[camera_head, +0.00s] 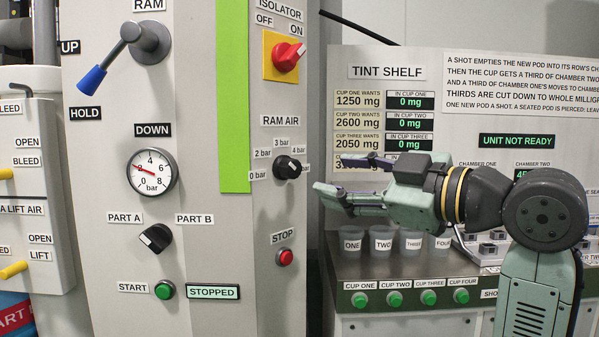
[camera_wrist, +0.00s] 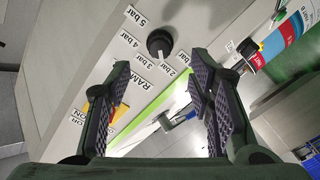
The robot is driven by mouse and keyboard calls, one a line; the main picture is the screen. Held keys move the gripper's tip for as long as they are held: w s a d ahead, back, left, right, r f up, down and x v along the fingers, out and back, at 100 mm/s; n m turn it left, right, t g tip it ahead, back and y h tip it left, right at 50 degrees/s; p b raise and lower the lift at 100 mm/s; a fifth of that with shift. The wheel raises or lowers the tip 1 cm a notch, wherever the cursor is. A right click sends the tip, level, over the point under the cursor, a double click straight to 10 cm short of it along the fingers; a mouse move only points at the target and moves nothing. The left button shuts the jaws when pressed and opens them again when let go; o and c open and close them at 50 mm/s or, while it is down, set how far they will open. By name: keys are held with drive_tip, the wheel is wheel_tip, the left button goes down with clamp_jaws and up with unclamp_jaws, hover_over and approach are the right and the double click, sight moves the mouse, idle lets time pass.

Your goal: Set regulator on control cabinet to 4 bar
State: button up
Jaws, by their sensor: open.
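The regulator is a black RAM AIR knob (camera_head: 287,167) on the right face of the grey control cabinet (camera_head: 230,255), ringed by bar labels. In the wrist view the knob (camera_wrist: 160,43) lies beyond the fingertips, and its white mark appears to point between the 2 bar and 3 bar labels. In the head view the mark is too small to read surely. The 4 bar label (camera_wrist: 131,41) is visible beside the knob. My gripper (camera_head: 345,174) is open and empty, right of the knob and apart from it; its two fingers (camera_wrist: 158,100) show spread in the wrist view.
A red isolator switch (camera_head: 287,57) sits above the knob and a red stop button (camera_head: 285,257) below. A pressure gauge (camera_head: 152,172) on the front face has its red needle near 2. Cups (camera_head: 382,242) stand on the tint shelf below my gripper.

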sight(297, 171)
drive_tip(key=p+x, duration=0.1)
drive_tip(key=x, duration=0.8)
drive_tip(key=shift+c, duration=0.3)
drive_tip(key=c, duration=1.1)
